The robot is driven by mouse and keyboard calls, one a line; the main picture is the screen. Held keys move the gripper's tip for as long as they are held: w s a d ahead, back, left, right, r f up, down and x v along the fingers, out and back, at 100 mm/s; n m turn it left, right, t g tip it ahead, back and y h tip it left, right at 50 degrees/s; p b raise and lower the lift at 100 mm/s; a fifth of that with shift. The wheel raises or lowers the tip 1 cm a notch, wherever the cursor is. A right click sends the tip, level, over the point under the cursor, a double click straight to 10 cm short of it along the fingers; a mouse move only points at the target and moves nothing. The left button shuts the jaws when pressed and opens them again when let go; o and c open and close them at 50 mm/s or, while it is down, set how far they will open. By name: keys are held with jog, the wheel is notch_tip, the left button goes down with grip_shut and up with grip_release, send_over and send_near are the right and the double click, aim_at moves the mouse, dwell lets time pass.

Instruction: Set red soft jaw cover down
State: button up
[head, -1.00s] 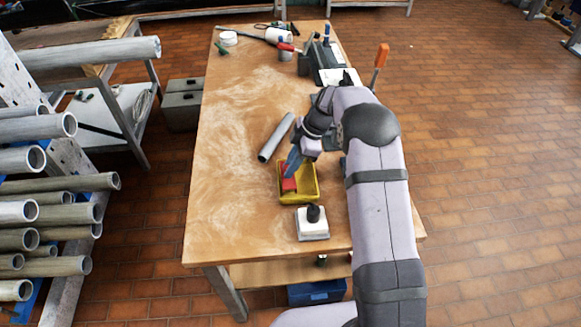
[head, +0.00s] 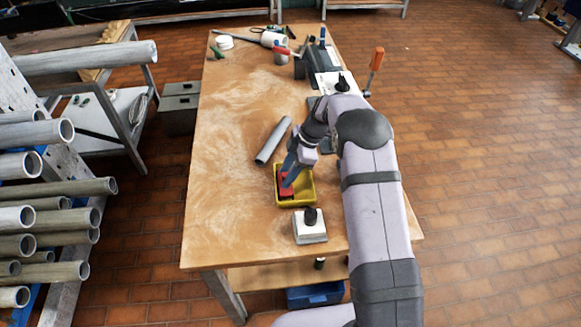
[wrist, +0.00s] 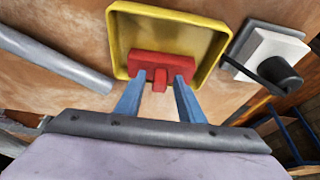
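The red soft jaw cover (head: 285,191) is in the yellow tray (head: 304,203), toward its left side. In the wrist view the cover (wrist: 162,63) is a red block with a short tab, against the yellow tray's (wrist: 172,18) floor as far as I can tell. My gripper (head: 289,180) points down into the tray at the cover. In the wrist view its blue fingers (wrist: 160,88) stand apart on either side of the tab, with a visible gap on each side. The fingertips are close to the block; whether they touch it is unclear.
A grey tube (head: 273,140) lies on the wooden bench (head: 225,150) behind the tray. A white block with a black knob (head: 311,233) stands just in front. A vise and tools are at the far end. The bench's left side is clear.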

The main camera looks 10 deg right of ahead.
jog(key=b+v, duration=0.4)
jog(key=v, duration=0.8)
jog(key=shift+d+r, duration=0.1)
jog(key=s+d+f+m+h, duration=0.1)
jog(key=s+f+m, duration=0.1)
jog(key=s+m, duration=0.4)
jog(key=s+d+f+m+h, duration=0.1)
jog(key=s+m, duration=0.5)
jog(key=s, duration=0.8)
jog(key=s+f+m+h, duration=0.2)
jog(key=s+m, duration=0.4)
jog(key=s, duration=0.4)
jog(key=shift+s+d+f, duration=0.3)
jog(key=shift+d+f, duration=0.1)
jog(key=shift+f, duration=0.25)
